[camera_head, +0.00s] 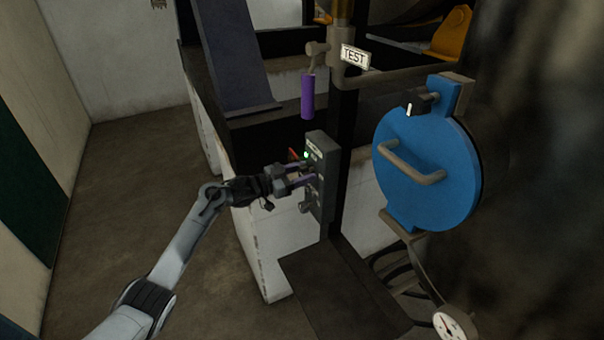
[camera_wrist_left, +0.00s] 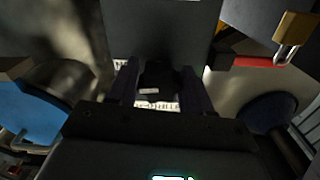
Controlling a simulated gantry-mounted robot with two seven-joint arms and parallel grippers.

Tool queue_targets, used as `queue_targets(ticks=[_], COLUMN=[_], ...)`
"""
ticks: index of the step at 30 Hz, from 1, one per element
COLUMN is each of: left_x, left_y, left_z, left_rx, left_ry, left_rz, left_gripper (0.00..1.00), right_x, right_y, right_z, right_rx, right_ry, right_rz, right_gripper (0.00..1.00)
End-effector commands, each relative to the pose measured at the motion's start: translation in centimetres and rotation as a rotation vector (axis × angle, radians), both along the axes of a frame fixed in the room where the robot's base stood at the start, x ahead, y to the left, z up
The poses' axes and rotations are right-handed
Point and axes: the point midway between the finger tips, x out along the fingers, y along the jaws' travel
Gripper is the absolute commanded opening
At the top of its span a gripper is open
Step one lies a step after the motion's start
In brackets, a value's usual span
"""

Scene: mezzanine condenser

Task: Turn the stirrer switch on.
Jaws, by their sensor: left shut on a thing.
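A dark grey switch box (camera_head: 322,160) stands upright on a post in the middle of the head view, with a lit green lamp (camera_head: 306,155) near its top. My left gripper (camera_head: 303,175) reaches the front of the box from the left. In the left wrist view its two fingers are shut on a black switch knob (camera_wrist_left: 160,80), one finger on each side. The knob has a short white mark lying about level in that view. A white label below it is partly hidden, so I cannot read it fully. My right gripper is not in view.
A lower knob (camera_head: 306,207) sits on the same box. In the left wrist view a red lever (camera_wrist_left: 250,62) and a brass padlock (camera_wrist_left: 297,28) are at the right. A purple handle (camera_head: 308,97) hangs above the box. A round blue hatch (camera_head: 430,190) stands to the right.

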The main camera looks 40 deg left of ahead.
Motion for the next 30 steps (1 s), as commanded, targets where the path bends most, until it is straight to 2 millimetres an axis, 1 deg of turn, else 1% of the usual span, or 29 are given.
queue_targets(ticks=[7, 12, 19, 20, 21, 24, 30], left_x=[-0.02, -0.02, 0.00, 0.00, 0.00, 0.00, 0.01], left_y=[0.05, 0.08, 0.09, 0.09, 0.09, 0.08, 0.05], left_z=[-0.19, -0.36, -0.32, -0.34, -0.35, -0.27, -0.13], left_rx=[0.009, 0.114, 0.116, 0.116, 0.115, 0.115, 0.114], left_ry=[-0.001, -0.046, -0.045, -0.045, -0.045, -0.046, -0.049], left_rz=[0.000, 0.000, 0.002, 0.002, 0.002, 0.001, 0.001], left_gripper=[0.19, 0.18, 0.18, 0.53, 0.59, 0.73, 0.73], right_x=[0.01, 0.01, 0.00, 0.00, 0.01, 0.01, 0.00], right_y=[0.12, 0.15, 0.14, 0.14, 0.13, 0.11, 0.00], right_z=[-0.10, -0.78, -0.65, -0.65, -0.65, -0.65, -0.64], right_rx=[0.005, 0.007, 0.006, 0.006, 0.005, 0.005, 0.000], right_ry=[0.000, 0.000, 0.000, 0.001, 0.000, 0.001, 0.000], right_rz=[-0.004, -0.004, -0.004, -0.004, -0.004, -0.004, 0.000], right_gripper=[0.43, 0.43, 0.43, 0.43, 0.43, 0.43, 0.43])
